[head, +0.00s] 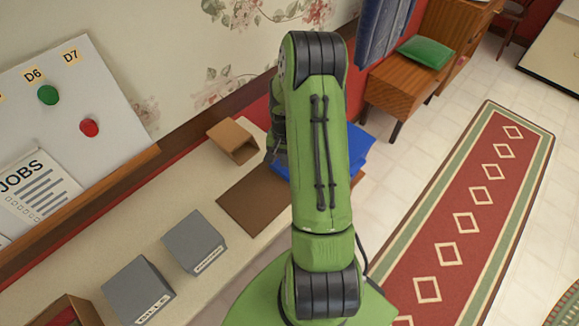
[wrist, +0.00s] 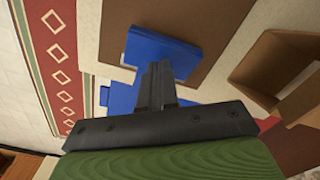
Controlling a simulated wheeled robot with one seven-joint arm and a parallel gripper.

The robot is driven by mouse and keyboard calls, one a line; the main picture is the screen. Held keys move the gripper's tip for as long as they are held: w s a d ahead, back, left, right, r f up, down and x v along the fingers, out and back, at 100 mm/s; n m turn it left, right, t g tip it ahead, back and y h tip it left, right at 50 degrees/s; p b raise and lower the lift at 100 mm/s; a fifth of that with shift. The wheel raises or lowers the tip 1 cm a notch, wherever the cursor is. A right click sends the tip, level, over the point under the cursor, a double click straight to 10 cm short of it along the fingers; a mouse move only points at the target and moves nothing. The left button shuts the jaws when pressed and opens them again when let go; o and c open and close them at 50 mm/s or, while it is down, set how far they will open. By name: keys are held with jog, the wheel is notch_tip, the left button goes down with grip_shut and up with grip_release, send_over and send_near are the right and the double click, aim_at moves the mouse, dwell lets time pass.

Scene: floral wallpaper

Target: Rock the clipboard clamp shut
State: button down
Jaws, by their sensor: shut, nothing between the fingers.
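A flat brown board (head: 250,207) lies on the counter, partly behind my arm; it may be the clipboard, but I cannot make out a clamp on it. In the wrist view a brown flat surface (wrist: 215,35) shows, probably the same board. A blue object (head: 354,150) is behind my arm in the head view. In the wrist view a blue block (wrist: 160,50) lies just beyond my gripper's fingertips, with more blue below left. My gripper (wrist: 157,70) is shut and empty, pointing toward the blue block; contact is unclear. The head view mostly hides it behind my arm.
An open brown box (head: 233,141) stands near the wall; it also shows at right in the wrist view (wrist: 285,65). Two grey boxes (head: 193,243) (head: 138,291) stand along the counter. A whiteboard (head: 75,110) leans left. A red rug (head: 470,215) covers the floor right.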

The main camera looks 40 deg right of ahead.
jog(key=shift+f+b, duration=0.7)
jog(key=shift+f, duration=0.15)
dwell(0.3)
jog(key=shift+r+p, duration=2.5)
jog(key=shift+r, duration=1.1)
jog(key=shift+f, duration=0.1)
jog(key=shift+a+r, duration=0.1)
jog(key=shift+r, duration=0.15)
jog(key=s+a+r+n+t+h, duration=0.1)
jog(key=a+r+n, duration=0.2)
jog(key=a+r, duration=0.55)
jog(key=s+a+r+n+t, duration=0.25)
jog(key=a+r, duration=0.25)
jog(key=r, duration=0.6)
jog(key=s+a+r+n+t, duration=0.1)
jog(key=s+a+r+n, duration=0.1)
jog(key=s, duration=0.4)
jog(key=s+a+r+n+t+y, duration=0.1)
jog(key=s+a+r+n, duration=0.2)
jog(key=s+a, duration=0.3)
jog(key=shift+a+r+n, duration=0.35)
jog(key=shift+a+n, duration=0.2)
jog(key=shift+a, duration=0.15)
